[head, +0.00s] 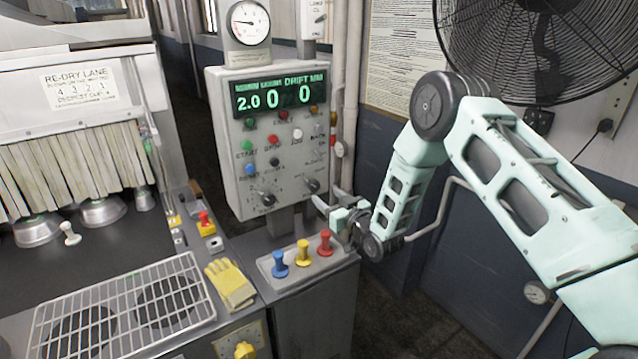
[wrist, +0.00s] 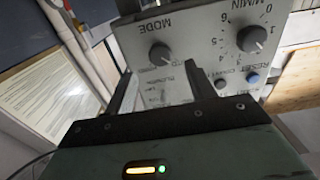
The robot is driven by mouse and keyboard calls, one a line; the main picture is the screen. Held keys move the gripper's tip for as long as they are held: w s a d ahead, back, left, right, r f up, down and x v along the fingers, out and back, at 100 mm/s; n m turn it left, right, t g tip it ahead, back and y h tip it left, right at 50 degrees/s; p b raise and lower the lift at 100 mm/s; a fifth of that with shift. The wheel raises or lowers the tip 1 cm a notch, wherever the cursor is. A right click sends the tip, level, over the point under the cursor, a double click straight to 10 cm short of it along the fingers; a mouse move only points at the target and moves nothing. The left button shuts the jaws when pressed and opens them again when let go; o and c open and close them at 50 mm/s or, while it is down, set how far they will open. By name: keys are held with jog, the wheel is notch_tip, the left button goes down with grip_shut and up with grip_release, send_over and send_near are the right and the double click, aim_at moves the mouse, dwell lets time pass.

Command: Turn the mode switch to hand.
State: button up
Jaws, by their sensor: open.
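The mode switch is a dark round knob under the printed word MODE. In the head view the mode switch (head: 312,185) sits at the lower right of the grey control panel (head: 230,180). In the wrist view the panel appears upside down, and the mode switch (wrist: 160,55) shows between my two dark fingers. My gripper (head: 329,198) is open and empty, just in front of the panel's lower right corner. It also shows in the wrist view (wrist: 157,70), with a finger on each side of the knob in the picture. I cannot tell whether they touch it, nor which position it points to.
A second knob (wrist: 250,38) with a numbered dial sits beside the mode switch. Below the panel, a tray (head: 262,268) holds blue, yellow and red pegs. A yellow glove (head: 231,285) lies left of it. A large fan (head: 545,45) stands behind my arm.

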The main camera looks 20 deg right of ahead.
aim_at(316, 188)
jog(key=shift+p+x, duration=0.9)
jog(key=shift+x, duration=2)
jog(key=c, duration=1)
